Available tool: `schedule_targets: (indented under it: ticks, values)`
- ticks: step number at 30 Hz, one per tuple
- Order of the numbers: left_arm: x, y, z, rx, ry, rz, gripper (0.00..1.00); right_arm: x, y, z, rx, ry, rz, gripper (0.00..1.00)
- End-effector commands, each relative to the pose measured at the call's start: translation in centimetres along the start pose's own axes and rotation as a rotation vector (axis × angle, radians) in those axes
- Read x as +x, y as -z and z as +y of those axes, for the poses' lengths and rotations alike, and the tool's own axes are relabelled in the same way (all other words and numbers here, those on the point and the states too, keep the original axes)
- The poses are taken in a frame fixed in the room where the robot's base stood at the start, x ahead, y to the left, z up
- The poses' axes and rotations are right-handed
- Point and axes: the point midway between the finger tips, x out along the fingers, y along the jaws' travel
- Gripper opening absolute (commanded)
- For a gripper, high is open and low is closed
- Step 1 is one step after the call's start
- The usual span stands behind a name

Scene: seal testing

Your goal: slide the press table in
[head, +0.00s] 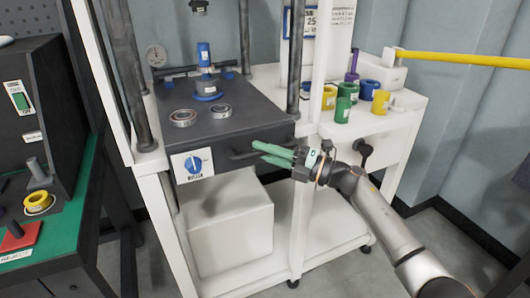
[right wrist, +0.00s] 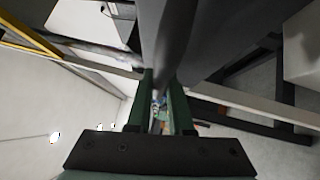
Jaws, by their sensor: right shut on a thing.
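The press table (head: 222,125) is a dark grey slab with a front panel, set between the posts of a white frame. It juts out toward me at the front. A dark bar handle (head: 242,155) is on its front face. My right gripper (head: 262,150) reaches this handle from the right, its green fingers shut on it. In the right wrist view the fingers (right wrist: 160,105) close around a dark bar, with the dark table close above. On the table lie two metal rings (head: 183,118) and a blue fixture (head: 206,88). My left gripper is not in view.
Dark posts (head: 294,60) flank the table. A side shelf (head: 395,115) at right holds several coloured bushings. A green-topped bench (head: 60,225) stands at left. A white box (head: 230,228) sits below.

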Motion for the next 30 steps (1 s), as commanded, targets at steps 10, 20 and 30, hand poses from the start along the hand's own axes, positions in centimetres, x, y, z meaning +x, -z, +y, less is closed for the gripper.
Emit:
schedule_targets:
  ticks: [10, 20, 30]
  values:
    - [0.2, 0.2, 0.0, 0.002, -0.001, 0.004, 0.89, 0.1, -0.4, 0.2, -0.002, -0.002, -0.012, 0.26]
    - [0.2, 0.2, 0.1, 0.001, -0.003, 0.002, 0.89, 0.1, -0.2, 0.1, -0.001, -0.001, -0.008, 0.5]
    - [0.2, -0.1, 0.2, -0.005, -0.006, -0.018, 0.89, -1.4, -0.2, 0.1, -0.001, 0.001, -0.009, 0.5]
